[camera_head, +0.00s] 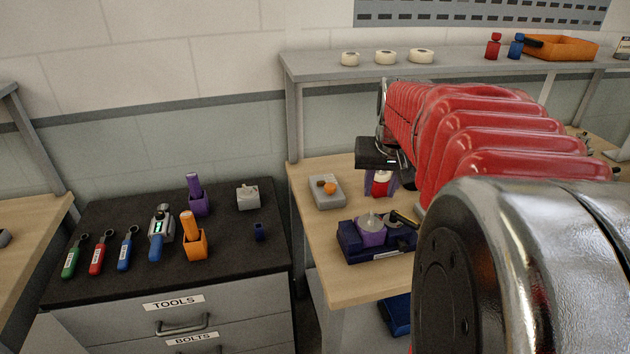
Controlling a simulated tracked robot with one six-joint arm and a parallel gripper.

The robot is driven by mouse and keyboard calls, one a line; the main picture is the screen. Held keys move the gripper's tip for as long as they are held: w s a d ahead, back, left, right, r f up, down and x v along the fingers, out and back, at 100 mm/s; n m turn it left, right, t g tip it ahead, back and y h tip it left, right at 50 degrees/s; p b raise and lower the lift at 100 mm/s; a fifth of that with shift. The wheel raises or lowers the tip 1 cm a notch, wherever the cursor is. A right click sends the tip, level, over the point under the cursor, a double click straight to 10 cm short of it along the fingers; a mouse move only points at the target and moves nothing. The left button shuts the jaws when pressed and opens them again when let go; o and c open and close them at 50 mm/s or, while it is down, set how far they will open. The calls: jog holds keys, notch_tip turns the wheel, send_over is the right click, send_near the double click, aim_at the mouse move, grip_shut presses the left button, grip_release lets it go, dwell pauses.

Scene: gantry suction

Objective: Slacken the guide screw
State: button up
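My gripper (380,186) hangs from the black wrist block above the wooden bench, pointing down. Its purple fingers show on either side of a small red and white thing (381,180); I cannot tell whether they touch it or it stands behind them. In front of it is a navy fixture (358,248) with a purple part (371,236) topped by a pale cone, and a dark part with a yellow-and-black handle (403,218). No guide screw can be made out for certain; my arm hides the fixture's right side.
A grey box with orange and dark knobs (326,191) sits left of my gripper. The black-topped tool cabinet (103,212) holds green, red and blue-handled tools, a grey-blue powered tool (160,229), and purple and orange holders. A shelf (320,67) runs behind my arm.

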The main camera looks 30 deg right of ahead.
aim_at(372, 216)
jog(key=x, duration=1.3)
jog(key=shift+f, duration=0.15)
grip_shut()
